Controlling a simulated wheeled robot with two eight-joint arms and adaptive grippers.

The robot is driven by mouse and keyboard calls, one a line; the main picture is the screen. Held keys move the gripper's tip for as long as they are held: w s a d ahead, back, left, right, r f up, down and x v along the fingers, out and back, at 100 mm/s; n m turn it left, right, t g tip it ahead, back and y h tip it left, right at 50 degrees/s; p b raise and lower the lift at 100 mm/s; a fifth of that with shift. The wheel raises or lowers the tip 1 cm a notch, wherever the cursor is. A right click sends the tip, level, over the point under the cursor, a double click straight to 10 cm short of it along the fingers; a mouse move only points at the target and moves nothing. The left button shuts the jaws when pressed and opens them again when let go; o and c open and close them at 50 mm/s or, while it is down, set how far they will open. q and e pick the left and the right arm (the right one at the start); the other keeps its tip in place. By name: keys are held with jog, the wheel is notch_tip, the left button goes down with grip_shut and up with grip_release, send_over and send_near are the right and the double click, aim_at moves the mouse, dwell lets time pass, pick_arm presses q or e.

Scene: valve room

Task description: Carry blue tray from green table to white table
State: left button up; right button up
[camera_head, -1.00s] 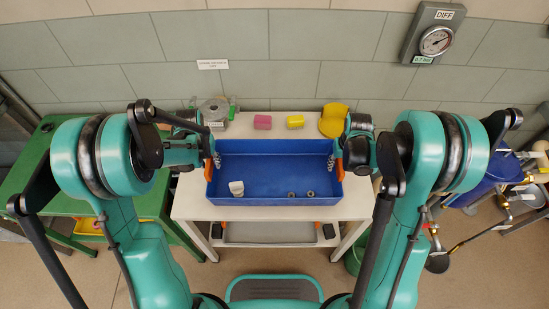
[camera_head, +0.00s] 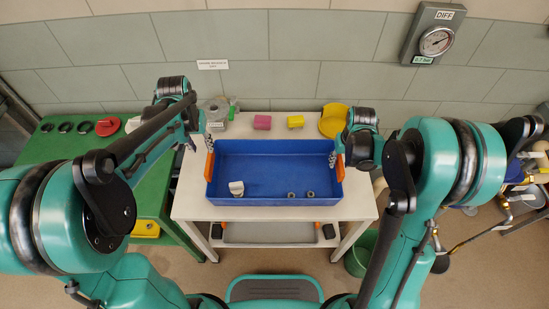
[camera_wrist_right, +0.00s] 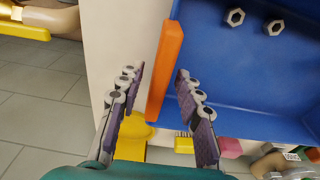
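The blue tray (camera_head: 275,165) rests on the white table (camera_head: 190,205), with an orange handle at each end. A whitish fitting (camera_head: 236,188) and two grey nuts lie in the tray. The green table (camera_head: 62,150) stands to the left. My left gripper (camera_head: 198,143) appears open and empty, just off the tray's left handle (camera_head: 209,166). My right gripper (camera_head: 336,159) is at the right handle (camera_head: 340,168). In the right wrist view the right gripper's fingers (camera_wrist_right: 160,100) are spread, with the orange handle (camera_wrist_right: 168,65) between them and gaps showing.
Pink (camera_head: 262,122) and yellow (camera_head: 296,121) blocks, a yellow item (camera_head: 334,120) and a grey metal fitting (camera_head: 217,108) stand behind the tray. A green bucket (camera_head: 360,252) is on the floor right of the white table. A tiled wall closes the back.

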jog(key=r, duration=0.6)
jog(key=s+r, duration=0.1)
jog(key=r, duration=0.2)
jog(key=shift+s+r, duration=0.1)
